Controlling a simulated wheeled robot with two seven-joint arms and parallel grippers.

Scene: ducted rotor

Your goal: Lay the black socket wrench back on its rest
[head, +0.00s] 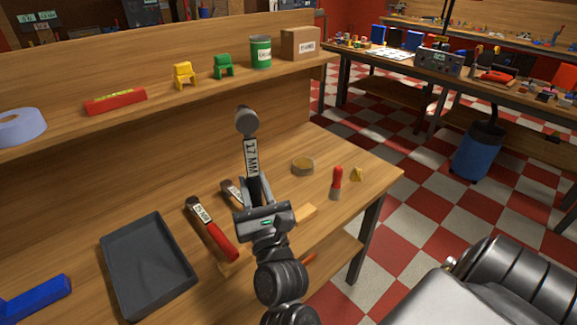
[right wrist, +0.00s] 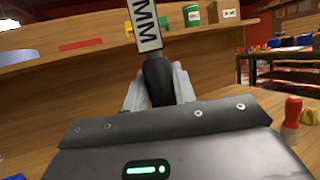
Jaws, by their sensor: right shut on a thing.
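The black socket wrench (head: 250,150), with a round grey head and a white "17 MM" label, stands up in my right gripper (head: 257,190). The gripper is shut on its black handle, which also shows between the fingers in the right wrist view (right wrist: 157,80). The wrench is clear of the bench, head up. A light wooden rest (head: 306,215) shows partly below and behind the gripper; most of it is hidden. A red-handled wrench (head: 212,230) lies at its left, and another labelled wrench (head: 231,189) is partly hidden behind the gripper. My left gripper is out of view.
A black tray (head: 148,268) lies left of the red-handled wrench. A round tin (head: 303,166), a red-capped item (head: 337,182) and a small yellow piece (head: 356,175) stand on the right of the bench. A shelf (head: 150,118) with several items runs behind.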

